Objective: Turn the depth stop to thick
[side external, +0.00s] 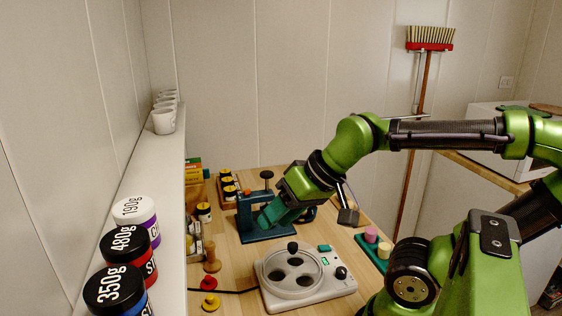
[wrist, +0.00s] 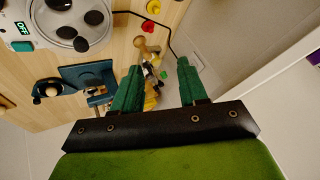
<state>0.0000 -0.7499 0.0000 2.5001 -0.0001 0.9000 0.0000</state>
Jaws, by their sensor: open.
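A dark blue press-like device (side external: 262,230) stands on the wooden table, with a dark knob (side external: 267,175) on top. In the wrist view the blue device (wrist: 80,76) lies left of my fingers, with a round dark knob (wrist: 45,90) beside it. I cannot tell which part is the depth stop, and no "thick" mark is readable. My gripper (side external: 275,213) has green fingers and is in front of the blue device in the side view, hiding part of it. In the wrist view my gripper (wrist: 160,72) is open, with nothing held between the fingers.
A white machine (side external: 306,284) with round wells stands in front; its display reads OFF in the wrist view (wrist: 22,28). A wooden peg (side external: 211,255), a red knob (side external: 208,282) and a yellow knob (side external: 211,302) stand left of it. A green tray (side external: 375,252) is to the right.

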